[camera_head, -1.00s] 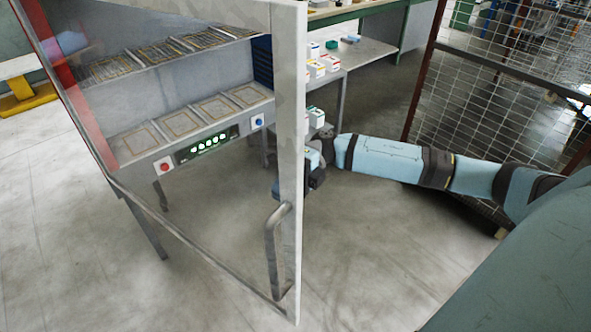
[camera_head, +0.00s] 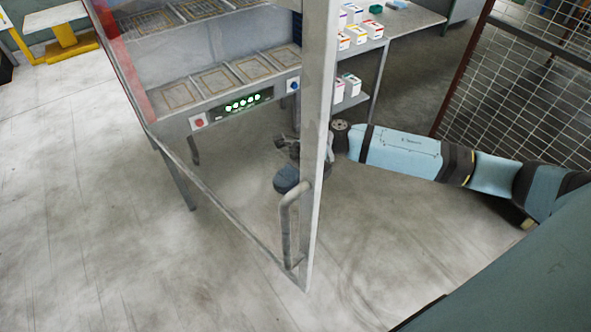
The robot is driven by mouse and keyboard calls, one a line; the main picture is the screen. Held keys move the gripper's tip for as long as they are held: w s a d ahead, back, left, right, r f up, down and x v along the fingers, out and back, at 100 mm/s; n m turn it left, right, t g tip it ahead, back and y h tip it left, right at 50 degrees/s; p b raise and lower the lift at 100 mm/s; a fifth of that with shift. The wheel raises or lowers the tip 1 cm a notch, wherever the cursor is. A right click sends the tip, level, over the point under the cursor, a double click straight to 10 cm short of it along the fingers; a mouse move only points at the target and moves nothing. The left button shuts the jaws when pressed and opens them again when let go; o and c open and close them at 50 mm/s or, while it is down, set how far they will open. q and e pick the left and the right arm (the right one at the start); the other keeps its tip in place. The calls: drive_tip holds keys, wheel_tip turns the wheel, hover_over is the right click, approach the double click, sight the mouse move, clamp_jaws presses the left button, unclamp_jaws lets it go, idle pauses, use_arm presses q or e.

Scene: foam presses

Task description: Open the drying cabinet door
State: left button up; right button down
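The drying cabinet door (camera_head: 317,150) is a clear panel in a pale metal frame with a red strip at its hinge side. It stands swung out from the cabinet (camera_head: 165,129), toward me. Its upright bar handle (camera_head: 287,228) is near the free edge. My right arm comes in from the right and passes behind the door's free edge. My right gripper (camera_head: 282,142) shows dimly through the panel, on the cabinet side, above the handle and apart from it. Its fingers are too unclear to tell open from shut. My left gripper is out of view.
Framed trays (camera_head: 177,96) lie on the cabinet's shelves. A panel with green lights (camera_head: 243,104) sits between a red button and a blue one. A side shelf (camera_head: 412,19) holds small boxes. A mesh fence (camera_head: 525,90) stands at right. The floor in front is clear.

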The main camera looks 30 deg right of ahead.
drive_tip(key=w+p+x, duration=0.1)
drive_tip(key=w+x, duration=0.1)
drive_tip(key=x, duration=1.8)
drive_tip(key=shift+a, duration=0.55)
drive_tip(key=b+v, duration=0.3)
drive_tip(key=v, duration=1.1)
drive_tip(key=shift+r, duration=0.15)
